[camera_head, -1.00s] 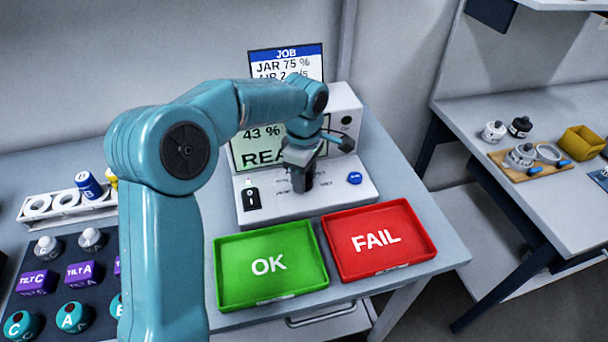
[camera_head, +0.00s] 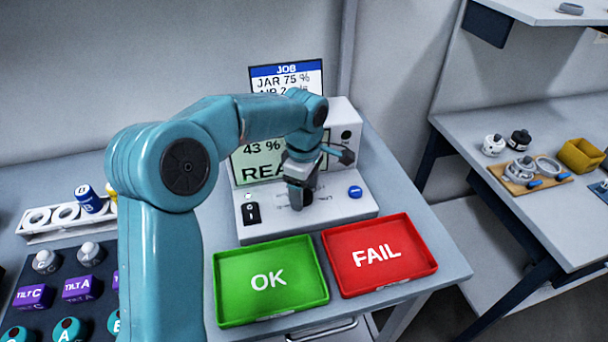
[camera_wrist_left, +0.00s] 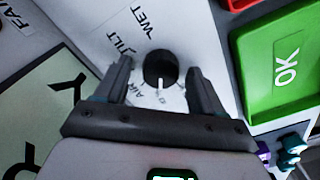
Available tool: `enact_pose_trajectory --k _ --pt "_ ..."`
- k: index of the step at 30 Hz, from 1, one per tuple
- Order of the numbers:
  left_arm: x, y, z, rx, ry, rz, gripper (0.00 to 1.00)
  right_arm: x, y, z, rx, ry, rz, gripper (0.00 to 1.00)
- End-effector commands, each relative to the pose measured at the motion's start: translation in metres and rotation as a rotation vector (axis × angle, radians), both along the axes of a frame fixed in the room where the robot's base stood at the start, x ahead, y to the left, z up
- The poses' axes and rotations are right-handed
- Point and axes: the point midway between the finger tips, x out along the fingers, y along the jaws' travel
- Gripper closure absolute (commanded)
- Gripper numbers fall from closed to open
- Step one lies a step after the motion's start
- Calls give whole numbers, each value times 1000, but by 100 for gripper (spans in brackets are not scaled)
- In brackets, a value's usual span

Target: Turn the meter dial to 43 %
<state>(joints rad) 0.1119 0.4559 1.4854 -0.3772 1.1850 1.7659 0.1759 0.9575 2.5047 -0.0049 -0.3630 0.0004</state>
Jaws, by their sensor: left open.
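The white meter (camera_head: 345,208) stands behind the two trays. Its green screen (camera_head: 250,172) reads 43 %, with "REA" below and the rest hidden by my arm. The black round dial (camera_wrist_left: 160,66) shows in the left wrist view; its white pointer line points toward the bottom of that picture. Labels WET and TILT are beside it, and another is partly hidden. My left gripper (camera_wrist_left: 158,72) is open, with one finger on each side of the dial; contact is not clear. In the head view my left gripper (camera_head: 297,195) covers the dial area.
The green OK tray (camera_head: 235,313) and red FAIL tray (camera_head: 350,285) lie in front of the meter. A job card (camera_head: 285,72) stands behind it. A black rocker switch (camera_head: 251,213) and blue button (camera_head: 355,191) flank the gripper. Purple TILT blocks (camera_head: 80,289) are at left.

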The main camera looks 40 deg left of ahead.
Motion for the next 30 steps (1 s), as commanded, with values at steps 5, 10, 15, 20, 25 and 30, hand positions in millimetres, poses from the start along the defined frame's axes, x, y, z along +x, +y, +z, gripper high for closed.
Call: enact_pose_trajectory --k 5,10,15,20,25,30 --pt "1 0 31 0 -6 -1 31 0 0 4 0 0 0 57" --pt "1 0 78 -1 -7 0 31 0 0 10 0 0 0 57" --pt "1 0 121 0 -6 0 31 0 0 19 0 0 0 57" --pt "0 0 149 0 -5 0 31 0 0 25 0 0 0 57" --pt "0 0 160 0 -3 1 31 0 0 27 0 0 0 57" --pt "0 0 161 0 -3 0 31 0 0 27 0 0 0 57"
